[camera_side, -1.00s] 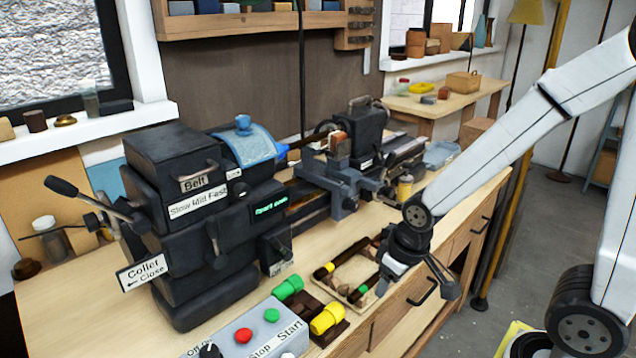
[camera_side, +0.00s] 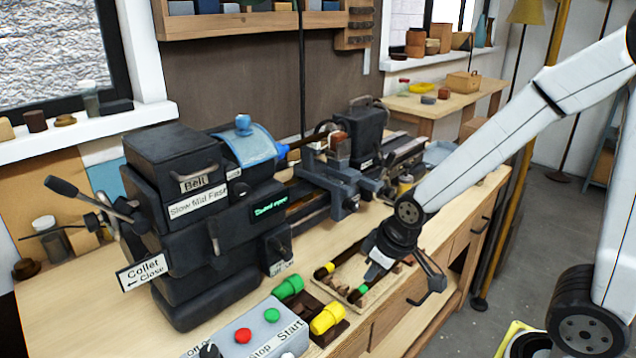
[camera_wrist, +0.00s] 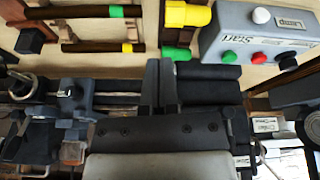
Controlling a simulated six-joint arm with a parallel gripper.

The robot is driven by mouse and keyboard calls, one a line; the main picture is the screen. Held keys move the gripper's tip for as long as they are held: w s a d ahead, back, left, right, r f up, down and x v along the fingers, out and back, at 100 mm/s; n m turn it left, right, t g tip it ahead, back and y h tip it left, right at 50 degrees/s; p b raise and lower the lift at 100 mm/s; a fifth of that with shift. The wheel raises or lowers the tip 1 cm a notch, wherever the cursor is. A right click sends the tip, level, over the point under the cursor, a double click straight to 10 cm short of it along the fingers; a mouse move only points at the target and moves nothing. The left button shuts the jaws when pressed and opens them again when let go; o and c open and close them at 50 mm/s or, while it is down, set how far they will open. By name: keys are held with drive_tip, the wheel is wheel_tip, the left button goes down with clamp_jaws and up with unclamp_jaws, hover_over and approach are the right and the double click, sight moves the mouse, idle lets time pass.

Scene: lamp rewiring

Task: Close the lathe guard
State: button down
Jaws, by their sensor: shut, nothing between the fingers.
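The lathe (camera_side: 215,215) is dark grey and stands along the bench, with its headstock at the left. A curved blue guard (camera_side: 252,146) with a blue knob (camera_side: 243,123) on top sits at the headstock's right upper side. I cannot tell its exact hinge position. My gripper (camera_side: 378,258) is right of the headstock and lower than the guard, above the tray near the bench's front edge, apart from the guard. In the wrist view my gripper's two dark fingers (camera_wrist: 165,78) are together with nothing held. The guard is not recognisable in the wrist view.
A tray (camera_side: 350,298) with banded rods lies under my gripper. Green (camera_side: 289,287) and yellow (camera_side: 327,319) fittings lie beside it. The grey control box (camera_side: 250,335) stands in front. The tool post (camera_side: 341,172) and lathe bed extend right of the guard. Bare bench top shows at left.

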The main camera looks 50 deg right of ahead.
drive_tip(key=w+a+r+n+t, duration=0.5)
drive_tip(key=w+r+n+t, duration=0.2)
drive_tip(key=r, duration=0.4)
drive_tip(key=w+a+r+n+t, duration=0.5)
drive_tip(key=w+r+n+t, duration=0.1)
drive_tip(key=w+r+n, duration=0.3)
drive_tip(key=shift+w+r+t, duration=0.4)
drive_tip(key=shift+w+r, duration=0.45)
drive_tip(key=shift+w, duration=0.2)
drive_tip(key=shift+w, duration=0.15)
